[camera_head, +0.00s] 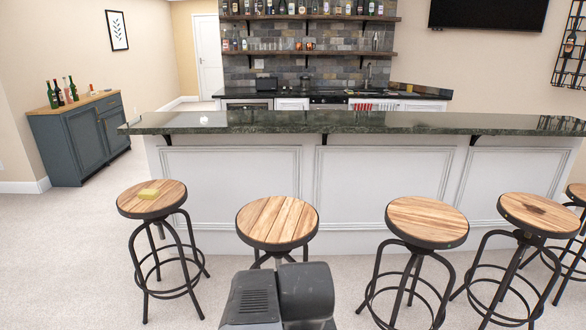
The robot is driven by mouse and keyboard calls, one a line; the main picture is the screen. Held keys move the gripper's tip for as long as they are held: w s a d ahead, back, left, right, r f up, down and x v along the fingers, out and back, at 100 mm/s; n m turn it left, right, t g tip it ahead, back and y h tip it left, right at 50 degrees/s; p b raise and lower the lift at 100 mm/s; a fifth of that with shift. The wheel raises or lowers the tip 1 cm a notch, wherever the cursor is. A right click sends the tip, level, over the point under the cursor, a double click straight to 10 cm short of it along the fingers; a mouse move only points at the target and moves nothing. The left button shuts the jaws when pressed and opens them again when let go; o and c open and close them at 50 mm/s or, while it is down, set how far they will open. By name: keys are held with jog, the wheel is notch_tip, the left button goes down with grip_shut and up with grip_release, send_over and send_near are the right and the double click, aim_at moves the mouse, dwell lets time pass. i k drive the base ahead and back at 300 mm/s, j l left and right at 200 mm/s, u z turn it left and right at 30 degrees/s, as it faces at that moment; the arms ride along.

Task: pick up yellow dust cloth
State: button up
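A small yellow cloth (149,193), which looks like the yellow dust cloth, lies on the wooden seat of the leftmost bar stool (168,202). It sits toward the middle of the seat and nothing covers it. Dark grey parts of my arm show at the bottom centre, in front of the second stool. My gripper's fingers do not show in this view, so I cannot see whether they hold anything.
Several more round stools, including one with a plank seat (278,222), stand along the bar counter (345,122). A blue-grey cabinet (84,143) with bottles stands at the left. The carpet (60,260) left of the stools is clear.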

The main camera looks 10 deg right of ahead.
aim_at(145, 193)
jog(key=z, duration=1.9)
jog(key=u, duration=2.7)
jog(key=i+j, duration=0.2)
jog(key=i, duration=0.35)
jog(key=i+j, duration=0.2)
jog(key=i, duration=0.35)
jog(key=i+j, duration=0.15)
jog(key=i, duration=0.4)
jog(key=i+j, duration=0.2)
jog(key=i, duration=0.35)
jog(key=i+j, duration=0.2)
jog(key=i, duration=0.35)
jog(key=i+j, duration=0.2)
jog(key=i, duration=0.35)
